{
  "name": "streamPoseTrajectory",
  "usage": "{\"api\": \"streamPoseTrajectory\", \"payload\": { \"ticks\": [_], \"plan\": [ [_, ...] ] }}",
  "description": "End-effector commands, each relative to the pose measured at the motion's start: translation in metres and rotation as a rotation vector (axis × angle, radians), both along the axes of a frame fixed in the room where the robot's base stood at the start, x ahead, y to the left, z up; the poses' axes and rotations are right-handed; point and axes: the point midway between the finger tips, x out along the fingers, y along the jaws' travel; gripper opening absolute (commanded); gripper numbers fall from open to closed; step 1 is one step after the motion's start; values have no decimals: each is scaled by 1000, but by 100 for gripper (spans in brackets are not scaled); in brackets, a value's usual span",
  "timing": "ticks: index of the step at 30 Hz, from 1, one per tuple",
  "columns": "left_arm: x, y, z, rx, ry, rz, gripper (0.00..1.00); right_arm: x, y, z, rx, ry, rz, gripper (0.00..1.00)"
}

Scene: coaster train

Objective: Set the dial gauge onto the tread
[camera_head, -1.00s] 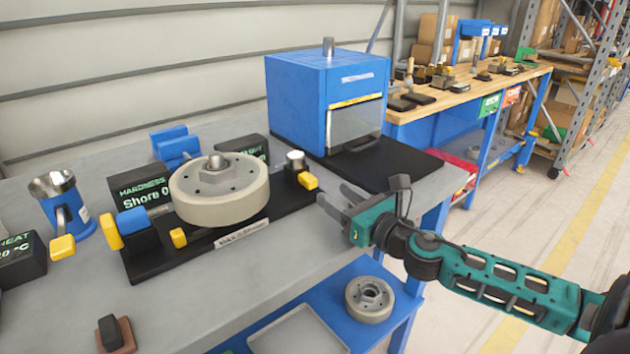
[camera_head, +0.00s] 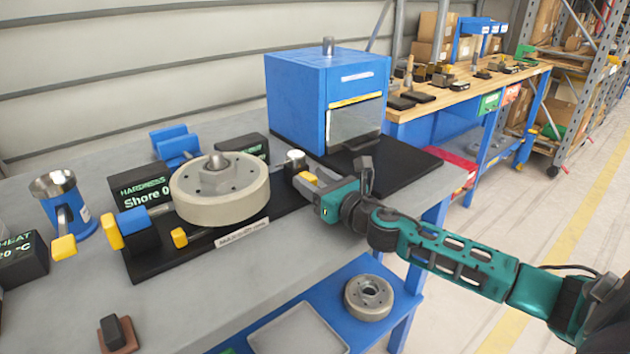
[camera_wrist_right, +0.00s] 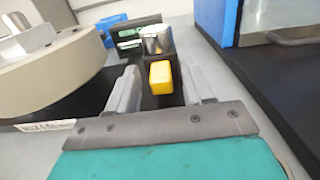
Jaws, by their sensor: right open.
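The wheel (camera_head: 218,205) lies flat on a black fixture, its pale tread (camera_head: 228,208) facing outward. What looks like the dial gauge (camera_head: 295,158), a silver cylinder with a yellow grip (camera_head: 308,178), stands at the fixture's right end, apart from the tread. In the right wrist view the silver gauge (camera_wrist_right: 157,40) is upright behind the yellow grip (camera_wrist_right: 161,78). My right gripper (camera_head: 306,184) is open at the grip. In the wrist view its fingers (camera_wrist_right: 160,85) are on either side of the yellow grip, with gaps showing. My left gripper is not in view.
A blue cabinet (camera_head: 296,100) on a black mat (camera_head: 415,165) stands right of the fixture. A blue-and-yellow hardness tester (camera_head: 132,222) is at the wheel's left. Display boxes (camera_head: 140,187) stand behind. Another wheel (camera_head: 369,298) lies on the lower shelf.

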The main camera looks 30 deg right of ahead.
Motion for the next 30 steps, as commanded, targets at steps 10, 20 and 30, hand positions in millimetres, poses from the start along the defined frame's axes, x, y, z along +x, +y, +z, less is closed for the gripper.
{"api": "streamPoseTrajectory", "payload": {
  "ticks": [10,20,30],
  "plan": [
    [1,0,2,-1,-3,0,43,0,0,0,1,0,0,24],
    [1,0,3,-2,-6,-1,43,0,0,0,1,-1,-1,0],
    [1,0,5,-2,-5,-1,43,0,2,2,1,-2,0,0]
  ]
}}
